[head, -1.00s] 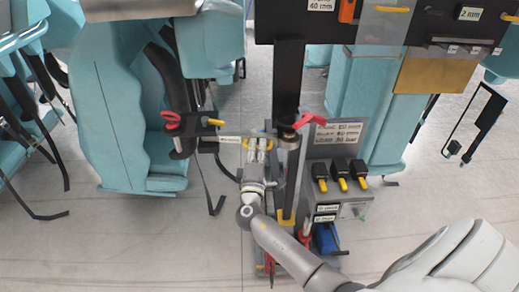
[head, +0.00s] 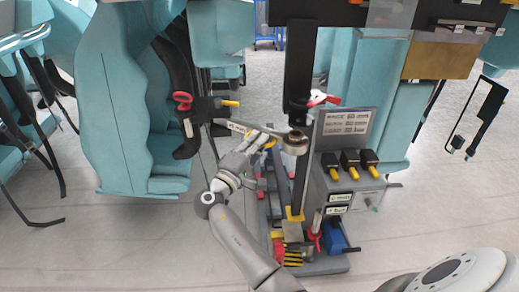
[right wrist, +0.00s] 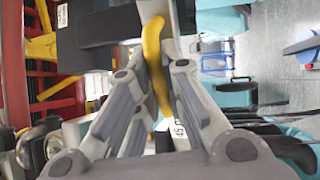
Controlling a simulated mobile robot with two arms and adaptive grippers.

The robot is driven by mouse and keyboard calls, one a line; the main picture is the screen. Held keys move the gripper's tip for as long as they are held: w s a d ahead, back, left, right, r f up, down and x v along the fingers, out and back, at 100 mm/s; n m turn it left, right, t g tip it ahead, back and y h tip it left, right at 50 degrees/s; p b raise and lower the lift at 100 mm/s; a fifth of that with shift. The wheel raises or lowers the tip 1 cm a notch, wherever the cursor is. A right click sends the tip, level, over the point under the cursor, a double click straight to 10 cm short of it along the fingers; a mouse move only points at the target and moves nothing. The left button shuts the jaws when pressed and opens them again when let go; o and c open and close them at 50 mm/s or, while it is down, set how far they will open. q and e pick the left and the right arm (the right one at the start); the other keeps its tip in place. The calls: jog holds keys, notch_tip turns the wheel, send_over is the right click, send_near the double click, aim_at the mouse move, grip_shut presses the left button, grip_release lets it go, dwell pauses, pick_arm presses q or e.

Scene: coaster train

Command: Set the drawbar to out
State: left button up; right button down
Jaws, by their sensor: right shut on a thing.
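The drawbar appears to be the grey bar (head: 275,132) with a small label, running left from a metal collar on the black upright post. My right gripper (head: 262,140) is at this bar, near the collar. In the right wrist view my right gripper (right wrist: 158,75) is shut on a yellow handle (right wrist: 153,48), which stands between the fingers and shows below them. The handle's link to the bar is mostly hidden by the fingers in the head view. My left gripper is not in view.
A black bracket with a red knob (head: 183,98) and yellow pin stands left of the bar. A grey box (head: 345,195) with several black-and-yellow switches stands right of the post. Teal seats (head: 130,110) flank the left. The floor (head: 140,235) at lower left is clear.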

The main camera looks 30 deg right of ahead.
jog(key=shift+s+a+f+m+g+h+b, duration=0.15)
jog(key=shift+a+m+g+h+b, duration=0.15)
jog(key=shift+a+m+g+b, duration=0.35)
jog(key=shift+a, duration=0.1)
jog(key=c, duration=1.5)
grip_release()
